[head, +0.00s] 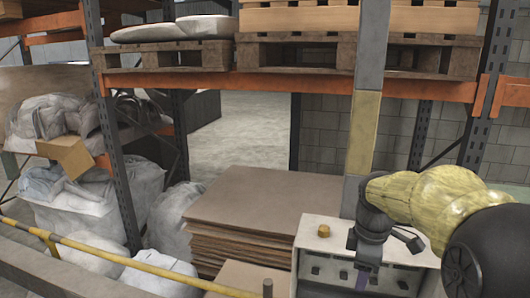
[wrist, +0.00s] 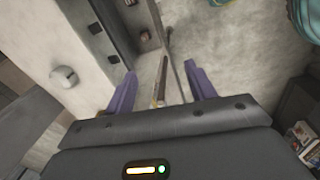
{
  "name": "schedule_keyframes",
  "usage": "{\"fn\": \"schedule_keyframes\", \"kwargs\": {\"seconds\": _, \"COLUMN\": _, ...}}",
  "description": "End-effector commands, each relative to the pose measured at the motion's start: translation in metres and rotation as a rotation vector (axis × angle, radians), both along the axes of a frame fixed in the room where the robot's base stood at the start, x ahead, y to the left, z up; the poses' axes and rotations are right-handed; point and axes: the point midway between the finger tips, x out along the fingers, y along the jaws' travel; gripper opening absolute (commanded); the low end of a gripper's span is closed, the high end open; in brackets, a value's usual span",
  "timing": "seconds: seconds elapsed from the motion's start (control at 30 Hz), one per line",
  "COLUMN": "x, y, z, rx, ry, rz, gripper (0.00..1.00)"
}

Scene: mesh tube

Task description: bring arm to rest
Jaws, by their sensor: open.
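My gripper (wrist: 162,86) is open, with its two purple fingers apart and nothing held between them. In the head view my gripper (head: 363,279) hangs at the lower right, pointing down from my yellow arm, in front of a pale metal cabinet (head: 318,246). In the wrist view a pale panel with a round knob (wrist: 65,77) lies to the left of the fingers. I cannot tell whether the gripper touches the cabinet.
A stack of brown sheets (head: 255,200) stands left of the cabinet. A yellow rail (head: 130,264) crosses the lower left. White sacks (head: 95,195) lie behind it. A rack with an orange beam (head: 270,83) carries wooden pallets (head: 290,52) above. Open floor (head: 240,130) shows beyond.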

Motion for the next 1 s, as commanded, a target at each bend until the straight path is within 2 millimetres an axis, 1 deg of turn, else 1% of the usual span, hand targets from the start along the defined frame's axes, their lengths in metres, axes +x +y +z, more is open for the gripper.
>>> {"fn": "schedule_keyframes", "kwargs": {"seconds": 0.03, "x": -0.007, "y": 0.007, "z": -0.017, "rx": 0.008, "ry": -0.005, "rz": -0.070, "gripper": 0.55}}
{"fn": "schedule_keyframes", "kwargs": {"seconds": 0.2, "x": -0.028, "y": 0.025, "z": -0.060, "rx": 0.045, "ry": -0.044, "rz": -0.356, "gripper": 0.55}}
{"fn": "schedule_keyframes", "kwargs": {"seconds": 0.37, "x": -0.054, "y": 0.040, "z": -0.099, "rx": 0.093, "ry": -0.078, "rz": -0.630, "gripper": 0.55}}
{"fn": "schedule_keyframes", "kwargs": {"seconds": 0.5, "x": -0.080, "y": 0.050, "z": -0.130, "rx": 0.142, "ry": -0.104, "rz": -0.869, "gripper": 0.55}}
{"fn": "schedule_keyframes", "kwargs": {"seconds": 0.6, "x": -0.098, "y": 0.056, "z": -0.148, "rx": 0.179, "ry": -0.119, "rz": -1.019, "gripper": 0.55}}
{"fn": "schedule_keyframes", "kwargs": {"seconds": 0.7, "x": -0.109, "y": 0.060, "z": -0.158, "rx": 0.205, "ry": -0.128, "rz": -1.120, "gripper": 0.55}}
{"fn": "schedule_keyframes", "kwargs": {"seconds": 0.77, "x": -0.112, "y": 0.062, "z": -0.160, "rx": 0.213, "ry": -0.131, "rz": -1.155, "gripper": 0.55}}
{"fn": "schedule_keyframes", "kwargs": {"seconds": 1.0, "x": -0.113, "y": 0.062, "z": -0.161, "rx": 0.218, "ry": -0.133, "rz": -1.171, "gripper": 0.55}}
